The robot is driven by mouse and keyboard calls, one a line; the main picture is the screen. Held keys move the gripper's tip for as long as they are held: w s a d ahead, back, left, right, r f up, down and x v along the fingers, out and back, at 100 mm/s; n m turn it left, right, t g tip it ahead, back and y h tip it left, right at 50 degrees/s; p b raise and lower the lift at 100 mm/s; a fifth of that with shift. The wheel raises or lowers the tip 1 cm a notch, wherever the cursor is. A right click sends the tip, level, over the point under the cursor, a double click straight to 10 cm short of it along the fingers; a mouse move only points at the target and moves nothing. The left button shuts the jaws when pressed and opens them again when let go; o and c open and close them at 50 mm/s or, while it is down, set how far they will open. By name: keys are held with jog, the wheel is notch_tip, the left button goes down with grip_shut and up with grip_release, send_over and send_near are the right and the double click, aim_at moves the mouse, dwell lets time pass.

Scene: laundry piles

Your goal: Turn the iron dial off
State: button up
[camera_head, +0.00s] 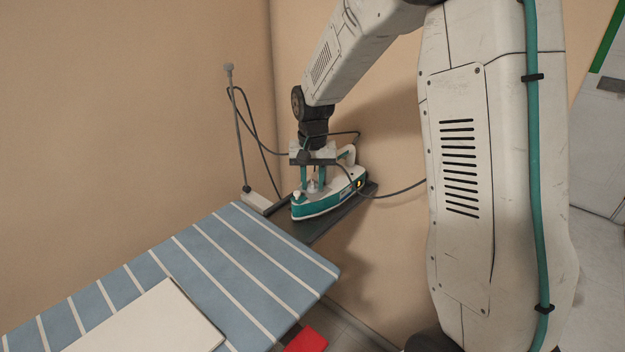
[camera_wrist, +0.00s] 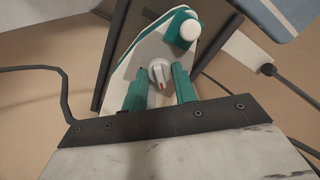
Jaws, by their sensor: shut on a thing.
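The white and teal iron (camera_head: 322,206) sits on a dark rest at the far end of the ironing board, with an orange light (camera_head: 359,184) showing on its side. The wrist view looks down on the iron (camera_wrist: 205,20). Its pale grey dial (camera_wrist: 159,70) has a red mark at the lower side in that picture. My gripper (camera_wrist: 160,82) has its two teal fingers on either side of the dial, shut on it. In the head view my gripper (camera_head: 313,182) reaches down onto the iron's top. The fingers partly hide the dial there.
The blue and white striped ironing board (camera_head: 255,255) bears a folded white cloth (camera_head: 150,325). A thin upright rod (camera_head: 238,125) carries a dark cord beside the iron. Another dark cord (camera_head: 395,192) runs right. A red item (camera_head: 306,340) lies below the board. Walls stand close behind.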

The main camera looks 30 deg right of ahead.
jog(key=n, duration=0.4)
jog(key=shift+n, duration=0.3)
jog(key=n, duration=0.4)
jog(key=shift+n, duration=0.4)
dwell(0.3)
jog(key=o, duration=1)
